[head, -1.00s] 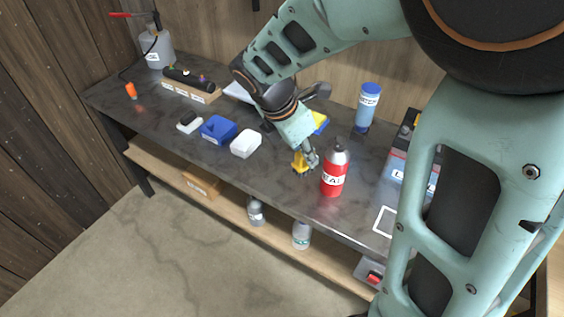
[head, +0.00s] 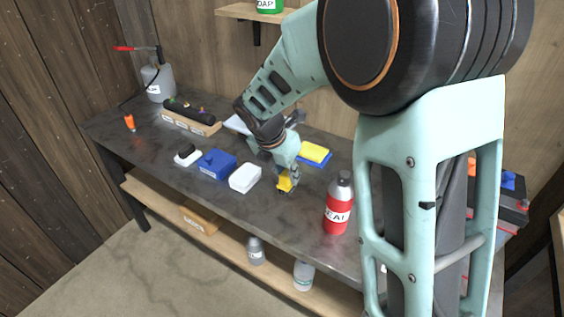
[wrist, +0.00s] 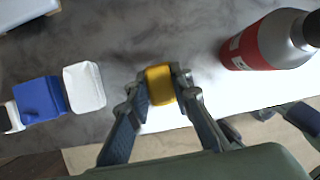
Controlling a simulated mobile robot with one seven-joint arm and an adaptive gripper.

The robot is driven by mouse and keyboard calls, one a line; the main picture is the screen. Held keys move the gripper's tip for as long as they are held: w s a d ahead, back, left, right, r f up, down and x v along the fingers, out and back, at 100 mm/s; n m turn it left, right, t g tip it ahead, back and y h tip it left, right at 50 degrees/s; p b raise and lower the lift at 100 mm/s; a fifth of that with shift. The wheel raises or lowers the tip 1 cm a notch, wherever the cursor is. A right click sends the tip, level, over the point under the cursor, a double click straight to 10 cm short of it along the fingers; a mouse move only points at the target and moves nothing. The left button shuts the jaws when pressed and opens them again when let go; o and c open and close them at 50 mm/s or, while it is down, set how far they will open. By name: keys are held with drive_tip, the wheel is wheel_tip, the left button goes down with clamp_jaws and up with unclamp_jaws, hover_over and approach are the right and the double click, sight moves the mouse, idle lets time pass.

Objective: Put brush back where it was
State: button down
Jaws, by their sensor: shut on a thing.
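My gripper (head: 288,176) is shut on a small yellow block-shaped thing with a dark underside, which looks like the brush (head: 284,183). In the wrist view the brush (wrist: 159,85) sits between the two fingertips (wrist: 160,90). It is over the bench, between the white block (head: 245,178) and the red bottle (head: 338,208). Whether its underside touches the bench I cannot tell.
A blue block (head: 217,164) and a small black-and-white piece (head: 187,155) lie left of the white block. A yellow-and-blue sponge-like piece (head: 316,153) lies behind my gripper. A wooden rack (head: 190,122) and a grey canister (head: 158,83) stand at the back left.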

drive_tip(key=w+f, duration=0.2)
drive_tip(key=f, duration=0.1)
drive_tip(key=w+f, duration=0.1)
drive_tip(key=f, duration=0.1)
drive_tip(key=shift+w+a, duration=0.4)
drive_tip(key=shift+f+b, duration=0.5)
drive_tip(key=shift+f, duration=0.95)
drive_tip(key=shift+f, duration=0.2)
drive_tip(key=c, duration=1.7)
unclamp_jaws()
drive_tip(key=shift+c, duration=0.2)
drive_tip(key=shift+r, duration=0.1)
drive_tip(key=shift+s+a+r, duration=0.1)
drive_tip(key=shift+a+r, duration=0.05)
drive_tip(key=shift+r, duration=0.45)
drive_tip(key=p+v, duration=0.1)
drive_tip(key=v, duration=1)
drive_tip(key=shift+p, duration=0.35)
